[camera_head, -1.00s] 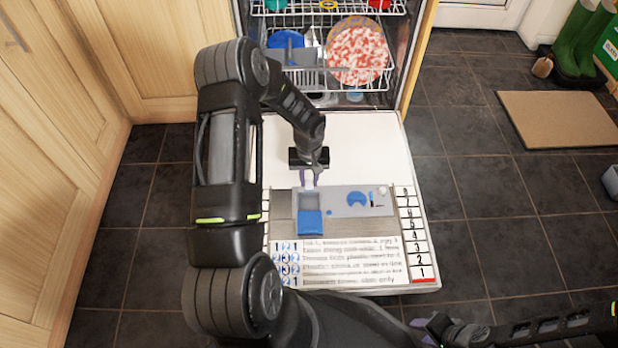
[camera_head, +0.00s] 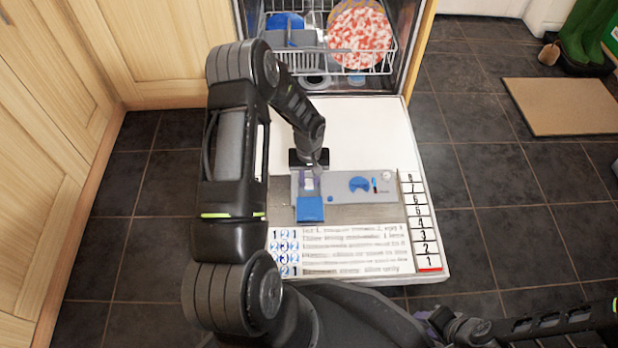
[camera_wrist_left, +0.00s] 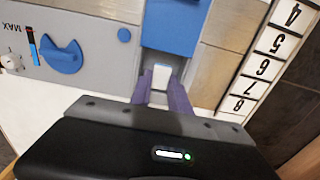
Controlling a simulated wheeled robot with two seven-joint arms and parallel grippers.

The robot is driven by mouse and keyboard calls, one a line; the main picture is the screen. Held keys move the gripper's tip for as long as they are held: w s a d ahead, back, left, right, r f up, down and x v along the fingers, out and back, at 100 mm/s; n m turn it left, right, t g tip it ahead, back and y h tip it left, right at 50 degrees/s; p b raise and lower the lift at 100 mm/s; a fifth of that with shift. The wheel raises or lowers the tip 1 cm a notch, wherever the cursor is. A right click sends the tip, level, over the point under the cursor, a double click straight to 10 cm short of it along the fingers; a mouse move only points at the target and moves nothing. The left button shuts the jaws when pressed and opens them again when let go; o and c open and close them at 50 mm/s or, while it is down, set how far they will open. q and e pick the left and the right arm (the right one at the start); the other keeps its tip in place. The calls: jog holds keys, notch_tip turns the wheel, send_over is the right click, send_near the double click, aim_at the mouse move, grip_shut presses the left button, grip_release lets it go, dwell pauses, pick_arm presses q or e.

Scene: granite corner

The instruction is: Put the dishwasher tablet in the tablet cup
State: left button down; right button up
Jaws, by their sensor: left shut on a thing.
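The dishwasher tablet (camera_wrist_left: 162,76), a small white and pale blue block, is between the purple fingers of my left gripper (camera_wrist_left: 161,88) in the left wrist view. In the head view my left gripper (camera_head: 309,182) is shut on it, over the tablet cup's recess. The tablet cup (camera_wrist_left: 184,66) is a grey-blue recess in the dispenser panel, its blue lid (camera_head: 310,209) slid open toward the robot. I cannot tell whether the tablet touches the cup floor. My right gripper (camera_head: 430,324) is at the lower edge, partly hidden, its jaws unclear.
The grey dispenser panel (camera_head: 340,188) carries a blue knob (camera_head: 359,184) and lies in the open dishwasher door (camera_head: 360,135). A numbered strip (camera_head: 420,228) runs along the door's right edge. A loaded rack (camera_head: 375,62) stands behind.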

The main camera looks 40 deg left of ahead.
pick_arm(q)
jog(key=shift+f+b, duration=0.45)
jog(key=shift+f, duration=0.45)
jog(key=c, duration=1.1)
grip_release()
jog(key=shift+c, duration=0.2)
jog(key=c, duration=0.4)
jog(key=shift+o, duration=0.2)
jog(key=shift+r, duration=0.1)
notch_tip(320, 180, up, 9)
jog(key=p, duration=0.6)
